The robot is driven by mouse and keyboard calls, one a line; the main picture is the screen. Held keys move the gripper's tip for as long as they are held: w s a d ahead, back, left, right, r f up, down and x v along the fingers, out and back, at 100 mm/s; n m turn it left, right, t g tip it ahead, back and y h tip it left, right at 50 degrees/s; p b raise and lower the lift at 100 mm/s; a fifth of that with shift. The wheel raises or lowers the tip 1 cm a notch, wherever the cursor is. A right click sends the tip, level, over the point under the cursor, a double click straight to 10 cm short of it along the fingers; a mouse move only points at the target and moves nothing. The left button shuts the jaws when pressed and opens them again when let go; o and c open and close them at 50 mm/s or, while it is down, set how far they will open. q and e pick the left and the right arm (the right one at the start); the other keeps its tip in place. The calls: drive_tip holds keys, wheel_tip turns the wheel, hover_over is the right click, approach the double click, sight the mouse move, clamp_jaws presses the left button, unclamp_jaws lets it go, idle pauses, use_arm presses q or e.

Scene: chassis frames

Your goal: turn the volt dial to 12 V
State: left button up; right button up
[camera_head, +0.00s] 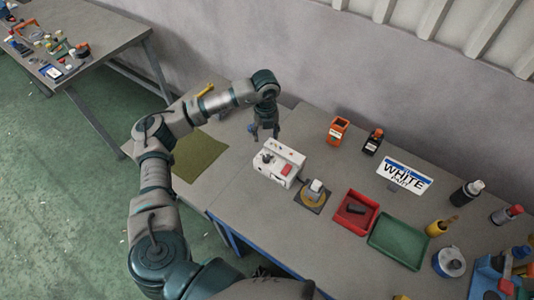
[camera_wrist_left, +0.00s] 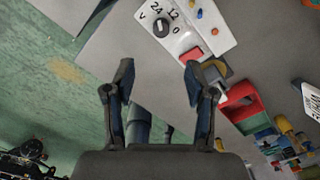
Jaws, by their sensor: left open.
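The white power box (camera_head: 278,166) stands on the workbench in the head view, with a red switch (camera_head: 287,169) on its face. In the left wrist view its white panel (camera_wrist_left: 215,38) carries the dark round volt dial (camera_wrist_left: 161,27), with the marks 24, 12 and 0 printed around it and a V beside it. I cannot tell which mark the dial points at. My left gripper (camera_head: 264,134) is above and behind the box, apart from it. In the left wrist view its two fingers (camera_wrist_left: 158,76) are spread and empty, with the dial beyond them. My right gripper is not in view.
Right of the box are a small device on a dark pad (camera_head: 313,192), a red tray (camera_head: 355,212) and a green tray (camera_head: 398,240).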

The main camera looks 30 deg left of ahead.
use_arm(q)
hover_over(266, 157)
wheel_tip(266, 157, down, 5)
drive_tip(key=shift+r, duration=0.2)
wheel_tip(266, 157, down, 8)
drive_tip(key=shift+r+p, duration=0.1)
drive_tip(key=shift+p, duration=0.35)
drive_tip(key=shift+w+f, duration=0.1)
drive_tip(key=shift+f, duration=0.4)
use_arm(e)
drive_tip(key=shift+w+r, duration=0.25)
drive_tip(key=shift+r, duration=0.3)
use_arm(q)
drive_tip(key=shift+c, duration=0.2)
clamp_jaws()
